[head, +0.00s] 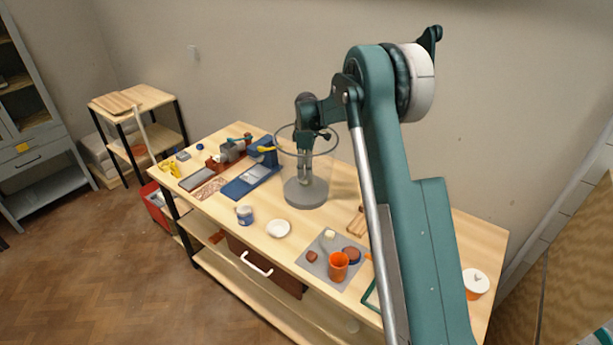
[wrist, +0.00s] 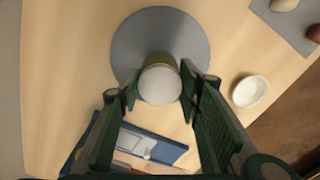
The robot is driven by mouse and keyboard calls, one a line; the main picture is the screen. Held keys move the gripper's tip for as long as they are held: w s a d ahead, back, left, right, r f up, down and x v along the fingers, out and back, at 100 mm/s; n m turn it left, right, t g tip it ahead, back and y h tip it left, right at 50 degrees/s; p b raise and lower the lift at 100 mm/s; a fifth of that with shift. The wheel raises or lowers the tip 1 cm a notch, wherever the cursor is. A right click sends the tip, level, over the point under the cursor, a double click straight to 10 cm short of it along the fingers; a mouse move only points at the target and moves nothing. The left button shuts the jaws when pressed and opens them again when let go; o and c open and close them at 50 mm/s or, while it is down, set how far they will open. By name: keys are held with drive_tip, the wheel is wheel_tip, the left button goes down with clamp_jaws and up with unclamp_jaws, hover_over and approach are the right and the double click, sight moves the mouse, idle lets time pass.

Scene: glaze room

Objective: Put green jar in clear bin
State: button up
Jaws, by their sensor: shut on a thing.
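The clear bin (head: 306,194) stands on the worktable, a see-through cylinder with a grey round base and a dark rim ring. My gripper (head: 304,176) reaches down through the rim and is inside the bin, low over its base. In the wrist view, my gripper (wrist: 160,90) is shut on the green jar (wrist: 160,62), which has an olive-green side and a pale round top. The jar lies over the grey base of the bin (wrist: 128,45). I cannot tell whether it touches the base. In the head view I cannot make the jar out clearly.
A blue board (head: 250,180) with tools lies left of the bin. A blue-and-white pot (head: 245,215) and a white bowl (head: 279,228) stand in front. An orange cup (head: 338,262) stands on a grey mat (head: 312,268) near the front edge.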

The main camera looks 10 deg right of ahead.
drive_tip(key=shift+f, duration=1.65)
drive_tip(key=shift+f, duration=0.1)
drive_tip(key=o, duration=1)
drive_tip(key=shift+r, duration=0.2)
wheel_tip(320, 180, up, 12)
drive_tip(key=shift+f, duration=0.1)
